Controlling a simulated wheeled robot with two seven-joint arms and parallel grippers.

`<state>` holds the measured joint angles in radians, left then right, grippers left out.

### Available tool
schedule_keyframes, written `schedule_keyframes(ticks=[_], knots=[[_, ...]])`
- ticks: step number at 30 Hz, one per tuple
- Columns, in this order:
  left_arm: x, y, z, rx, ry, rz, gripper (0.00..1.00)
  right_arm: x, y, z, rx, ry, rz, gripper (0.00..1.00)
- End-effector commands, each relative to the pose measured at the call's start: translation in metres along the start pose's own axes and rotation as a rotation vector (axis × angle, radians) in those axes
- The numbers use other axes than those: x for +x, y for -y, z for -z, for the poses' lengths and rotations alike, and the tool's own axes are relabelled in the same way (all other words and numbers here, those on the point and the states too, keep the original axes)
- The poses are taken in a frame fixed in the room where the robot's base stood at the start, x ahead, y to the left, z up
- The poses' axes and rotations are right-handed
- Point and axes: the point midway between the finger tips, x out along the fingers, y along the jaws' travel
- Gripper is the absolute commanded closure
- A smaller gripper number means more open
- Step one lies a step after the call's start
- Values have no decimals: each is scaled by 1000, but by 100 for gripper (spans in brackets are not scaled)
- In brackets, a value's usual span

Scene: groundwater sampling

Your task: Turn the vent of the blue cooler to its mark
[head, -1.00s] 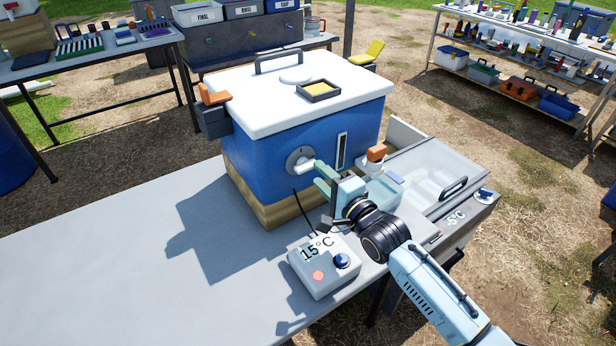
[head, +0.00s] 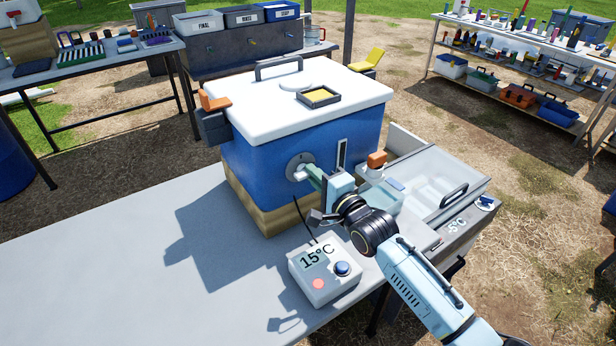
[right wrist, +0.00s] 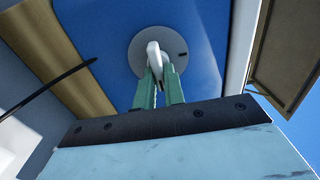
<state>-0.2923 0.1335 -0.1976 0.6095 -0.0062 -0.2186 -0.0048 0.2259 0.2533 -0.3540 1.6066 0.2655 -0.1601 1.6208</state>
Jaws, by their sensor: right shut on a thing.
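The blue cooler (head: 258,167) with its white lid stands on a wooden base on the grey table. Its vent (head: 298,165) is a round grey disc with a white handle on the front face. In the right wrist view the vent disc (right wrist: 173,42) has a dark mark at its right side, and the white handle (right wrist: 154,56) stands near upright, slightly tilted. My right gripper (head: 309,175) is shut on the vent handle, its green fingers (right wrist: 160,85) on both sides of it. My left gripper is out of view.
A white control box (head: 322,273) reading 15°C sits in front of the cooler, with a cable behind it. A clear-lidded chest (head: 435,185) marked -5°C stands to the right. The table's left part is clear.

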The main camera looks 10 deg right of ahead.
Motion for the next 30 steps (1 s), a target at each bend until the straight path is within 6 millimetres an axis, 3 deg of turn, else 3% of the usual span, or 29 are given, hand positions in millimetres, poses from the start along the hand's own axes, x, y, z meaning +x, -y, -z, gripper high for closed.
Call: schedule_keyframes(ticks=[5, 24, 30], knots=[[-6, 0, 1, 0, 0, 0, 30, 0, 2, -1, -75, 0, -1, 100], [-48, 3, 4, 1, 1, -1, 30, -1, 8, -11, -1328, 6, -2, 100], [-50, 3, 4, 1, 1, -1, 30, -1, 7, -12, -1562, 6, -2, 100]])
